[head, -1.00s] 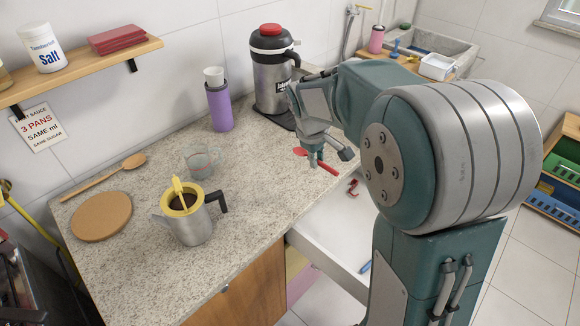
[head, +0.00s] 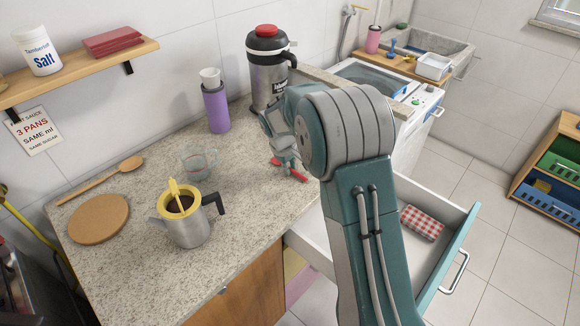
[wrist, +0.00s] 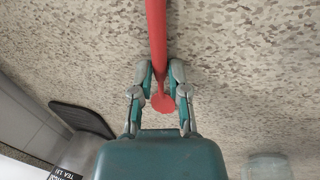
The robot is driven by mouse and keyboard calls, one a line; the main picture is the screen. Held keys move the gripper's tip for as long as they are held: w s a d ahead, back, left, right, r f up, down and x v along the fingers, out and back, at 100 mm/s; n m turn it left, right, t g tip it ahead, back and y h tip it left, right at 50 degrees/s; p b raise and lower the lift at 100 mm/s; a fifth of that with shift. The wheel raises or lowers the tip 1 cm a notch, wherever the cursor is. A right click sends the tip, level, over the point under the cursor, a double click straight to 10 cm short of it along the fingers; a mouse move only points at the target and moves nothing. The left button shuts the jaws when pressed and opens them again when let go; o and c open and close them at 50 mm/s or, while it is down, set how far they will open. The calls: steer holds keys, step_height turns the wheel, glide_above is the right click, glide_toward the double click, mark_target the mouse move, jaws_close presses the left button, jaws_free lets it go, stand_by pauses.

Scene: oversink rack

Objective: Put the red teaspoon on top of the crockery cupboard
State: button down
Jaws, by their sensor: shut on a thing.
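The red teaspoon (head: 296,174) is held in my gripper (head: 285,160), close over the right part of the speckled worktop (head: 250,215). In the wrist view the spoon (wrist: 156,30) runs from the top edge down between the two fingers of my gripper (wrist: 160,72). Its rounded end shows between the fingers and the palm. I cannot tell from the head view whether the spoon touches the worktop. I cannot make out for sure which thing is the crockery cupboard.
A coffee pot (head: 187,220), glass (head: 196,165), purple bottle (head: 216,108) and large flask (head: 268,75) stand on the worktop. An open drawer (head: 455,250) with a checked cloth (head: 422,223) juts out at right. A wooden shelf (head: 75,72) hangs at upper left.

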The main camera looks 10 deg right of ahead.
steer(key=shift+a, duration=0.4)
steer(key=shift+s+d+f, duration=0.1)
steer(key=shift+d+f, duration=0.15)
steer(key=shift+f, duration=0.15)
steer(key=c, duration=0.7)
jaws_free()
steer(key=shift+o, duration=0.3)
steer(key=shift+f, duration=0.2)
steer(key=shift+d, duration=0.1)
steer(key=shift+r, duration=0.25)
